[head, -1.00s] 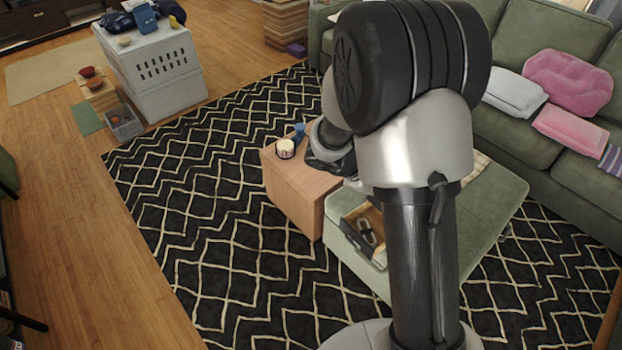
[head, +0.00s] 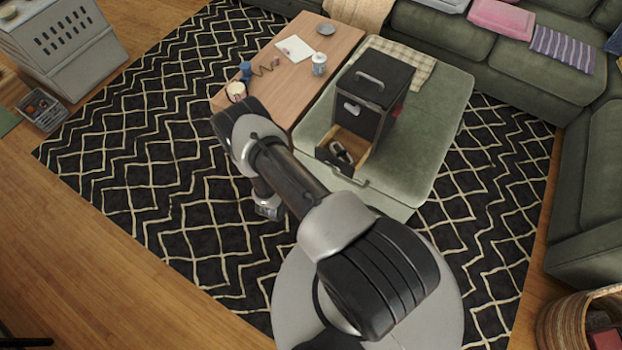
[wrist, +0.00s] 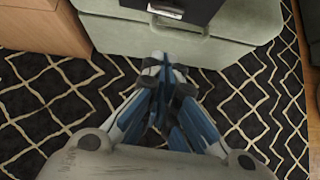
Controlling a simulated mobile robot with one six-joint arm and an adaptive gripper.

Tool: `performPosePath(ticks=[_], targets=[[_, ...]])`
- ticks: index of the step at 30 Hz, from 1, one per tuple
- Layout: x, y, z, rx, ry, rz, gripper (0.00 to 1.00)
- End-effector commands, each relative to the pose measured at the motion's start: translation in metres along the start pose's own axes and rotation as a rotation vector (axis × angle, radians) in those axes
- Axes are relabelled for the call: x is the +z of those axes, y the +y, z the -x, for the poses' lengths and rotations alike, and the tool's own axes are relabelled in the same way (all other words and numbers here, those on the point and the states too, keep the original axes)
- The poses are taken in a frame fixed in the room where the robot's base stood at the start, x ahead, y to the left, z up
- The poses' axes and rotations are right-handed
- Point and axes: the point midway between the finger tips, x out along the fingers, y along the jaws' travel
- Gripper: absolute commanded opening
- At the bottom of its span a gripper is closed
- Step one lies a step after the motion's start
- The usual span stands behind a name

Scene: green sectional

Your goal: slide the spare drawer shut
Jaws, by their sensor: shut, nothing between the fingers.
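A small dark cabinet (head: 375,92) stands on the green ottoman. Its lower drawer (head: 342,154) is pulled out toward me, with a light wood inside and a dark item with pale parts lying in it. The upper drawer front, with a pale handle, looks shut. My gripper (head: 268,211) is below and left of the open drawer, over the rug and apart from the cabinet. In the wrist view my gripper (wrist: 160,65) has its fingers together and empty. The drawer's dark front and pale handle (wrist: 166,11) show at the top edge there.
The green ottoman (head: 425,170) carries the cabinet and a checked cloth. A wooden table (head: 310,75) beside it holds a mug (head: 236,91), a blue item, paper and a white cup.

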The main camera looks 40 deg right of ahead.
Motion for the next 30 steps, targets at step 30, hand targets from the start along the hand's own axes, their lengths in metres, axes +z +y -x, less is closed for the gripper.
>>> performPosePath(ticks=[30], targets=[[0.029, 0.0, -0.119, -0.001, 0.0, -0.001, 0.0]])
